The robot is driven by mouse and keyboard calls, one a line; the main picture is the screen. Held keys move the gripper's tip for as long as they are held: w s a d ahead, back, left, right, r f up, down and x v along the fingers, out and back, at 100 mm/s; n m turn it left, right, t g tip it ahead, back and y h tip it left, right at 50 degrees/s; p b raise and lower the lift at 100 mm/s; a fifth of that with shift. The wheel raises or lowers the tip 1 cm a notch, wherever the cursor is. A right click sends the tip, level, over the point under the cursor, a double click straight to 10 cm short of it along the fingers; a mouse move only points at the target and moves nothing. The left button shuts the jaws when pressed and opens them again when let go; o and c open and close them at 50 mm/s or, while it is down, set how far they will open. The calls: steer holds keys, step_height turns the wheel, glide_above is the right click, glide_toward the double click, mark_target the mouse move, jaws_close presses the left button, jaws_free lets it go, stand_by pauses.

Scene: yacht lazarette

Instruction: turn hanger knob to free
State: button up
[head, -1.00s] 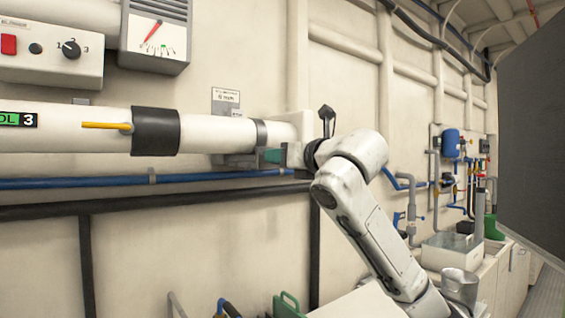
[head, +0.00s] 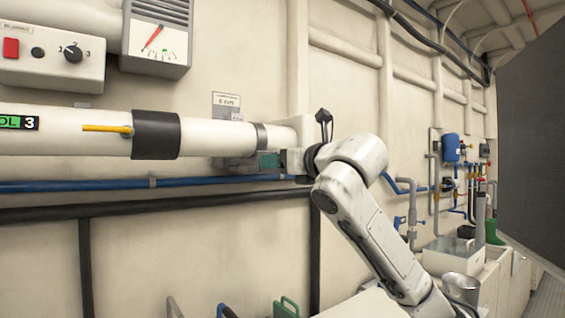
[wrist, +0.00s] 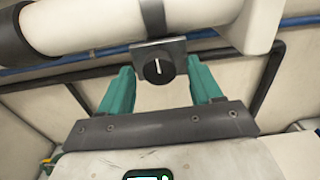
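The hanger knob (wrist: 158,69) is a round black knob with a short white line on its face. The knob sits on a dark square plate (wrist: 176,46) beneath a white pipe (wrist: 90,22). My gripper (wrist: 160,74) is open, its two teal fingers apart to the left and right of the knob, with gaps showing on both sides. In the head view my gripper (head: 268,160) is just below the right end of the pipe (head: 205,137), and the knob cannot be made out there.
A blue pipe (head: 100,184) and a black pipe (head: 130,207) run along the wall below the white pipe. A yellow lever (head: 105,128) sticks out at left. A control box (head: 45,60) and a gauge (head: 157,40) hang above. A dark panel (head: 530,150) stands at right.

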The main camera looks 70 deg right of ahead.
steer(key=v, duration=1)
steer(key=shift+s+a, duration=0.2)
steer(key=shift+s, duration=0.15)
stand_by(0.3)
